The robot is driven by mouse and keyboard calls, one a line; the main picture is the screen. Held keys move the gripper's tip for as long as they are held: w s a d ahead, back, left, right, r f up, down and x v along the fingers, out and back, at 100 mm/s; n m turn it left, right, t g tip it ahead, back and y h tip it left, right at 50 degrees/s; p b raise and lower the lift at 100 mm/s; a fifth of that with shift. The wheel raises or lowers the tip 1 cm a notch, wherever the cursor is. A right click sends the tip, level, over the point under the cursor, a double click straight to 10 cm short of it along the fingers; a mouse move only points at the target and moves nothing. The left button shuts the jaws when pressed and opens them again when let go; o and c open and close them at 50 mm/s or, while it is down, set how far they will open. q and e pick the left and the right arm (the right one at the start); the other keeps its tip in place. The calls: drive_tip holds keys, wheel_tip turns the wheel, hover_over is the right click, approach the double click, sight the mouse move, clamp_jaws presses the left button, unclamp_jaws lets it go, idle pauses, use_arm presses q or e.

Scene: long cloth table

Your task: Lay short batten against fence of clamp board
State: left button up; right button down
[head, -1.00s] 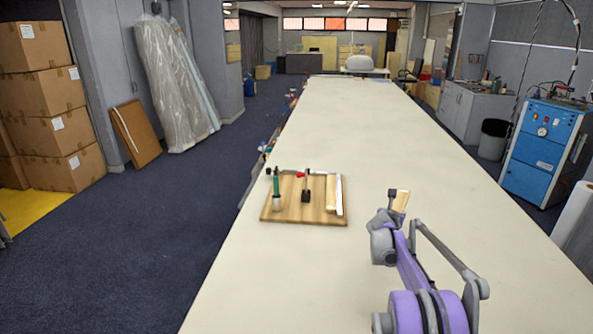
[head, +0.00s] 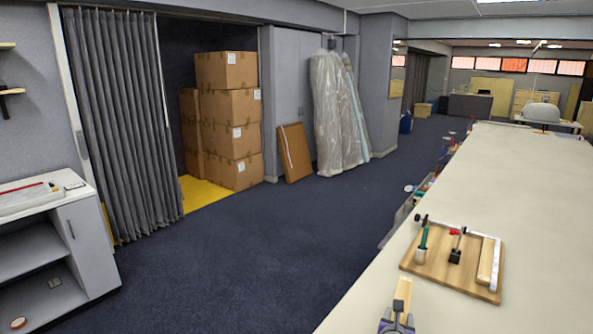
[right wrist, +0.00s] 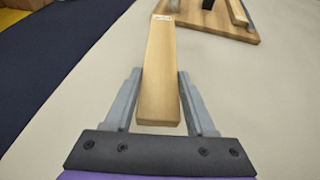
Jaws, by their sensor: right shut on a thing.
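My right gripper (head: 396,324) is at the bottom of the head view, shut on a pale wooden batten (head: 403,292). In the right wrist view the batten (right wrist: 159,50) lies lengthwise between the two grey fingers (right wrist: 159,73) and points away from the wrist, with a small mark at its far end. The wooden clamp board (head: 436,262) is on the table beyond and to the right of the gripper, apart from the batten. Along its right side runs a whitish fence (head: 497,262), with a pale wood strip (head: 486,260) beside it. My left gripper is out of view.
A green-handled clamp (head: 423,240) and a black clamp (head: 456,246) stand on the board. Items hang along the table's left edge (head: 428,184). The cream table top (head: 520,180) is clear beyond the board.

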drive_tip(key=s+a, duration=0.1)
drive_tip(key=a, duration=0.3)
drive_tip(key=s+a+n+y, duration=0.1)
drive_tip(key=s+a, duration=0.1)
drive_tip(key=a, duration=0.1)
drive_tip(key=s+a+n+t+y, duration=0.1)
drive_tip(key=s+a, duration=0.1)
drive_tip(key=a, duration=0.2)
drive_tip(key=shift+a+f, duration=0.15)
drive_tip(key=shift+a, duration=0.2)
drive_tip(key=shift+d, duration=0.1)
